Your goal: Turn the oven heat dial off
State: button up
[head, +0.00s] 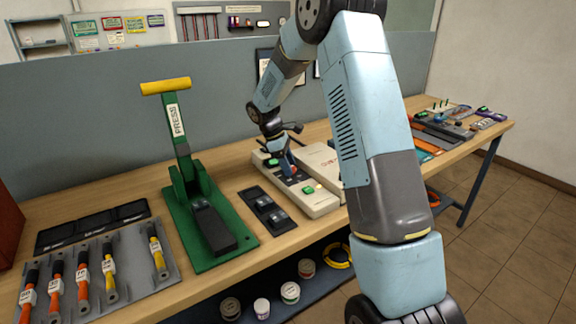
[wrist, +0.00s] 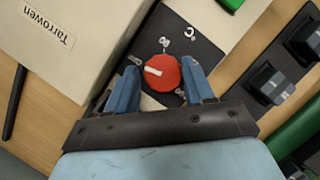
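The red heat dial (wrist: 162,73) sits on a dark panel (wrist: 198,50) with white marks and a "°C" sign. Its white pointer line points left and slightly up in the wrist view. My gripper (wrist: 160,66) has its two blue fingers apart, one on each side of the dial. I cannot tell whether they touch it. In the head view my gripper (head: 287,168) reaches down over the cream oven unit (head: 318,206), and the dial is mostly hidden there.
A green press (head: 205,215) with a yellow handle stands left of the oven. A dark two-switch panel (head: 266,211) lies between them. A cream box labelled "Tarrowen" (wrist: 62,35) stands beside the dial panel. Cable-like parts and tools (head: 450,128) lie along the bench.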

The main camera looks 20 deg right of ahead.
jog(key=shift+o, duration=1.3)
jog(key=v, duration=1.3)
jog(key=shift+r, duration=0.3)
jog(key=shift+a, duration=0.1)
